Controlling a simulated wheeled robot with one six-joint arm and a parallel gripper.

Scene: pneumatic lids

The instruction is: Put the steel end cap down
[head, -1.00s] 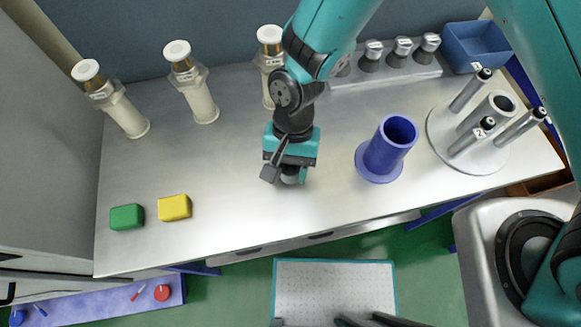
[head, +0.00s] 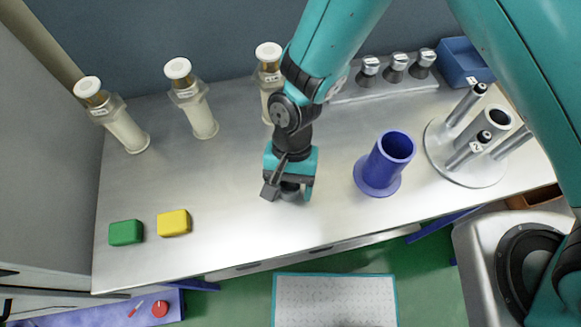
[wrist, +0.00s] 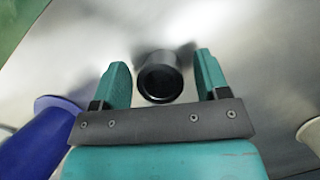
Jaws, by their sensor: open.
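The steel end cap (wrist: 160,78) is a dark, short round piece between my two fingers in the wrist view, with a visible gap on each side. It seems to stand on the bench top. In the head view the end cap (head: 290,191) is mostly hidden by my gripper (head: 288,193), low over the middle of the bench near its front. In the wrist view my gripper (wrist: 162,66) is open, its teal fingers on either side of the cap and not touching it.
A blue flanged cylinder (head: 384,165) stands right of my gripper. A yellow block (head: 174,223) and green block (head: 126,232) lie left. White capped cylinders (head: 195,100) stand behind. A post stand (head: 465,165) and blue bin (head: 462,60) are at right. Bench between blocks and gripper is clear.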

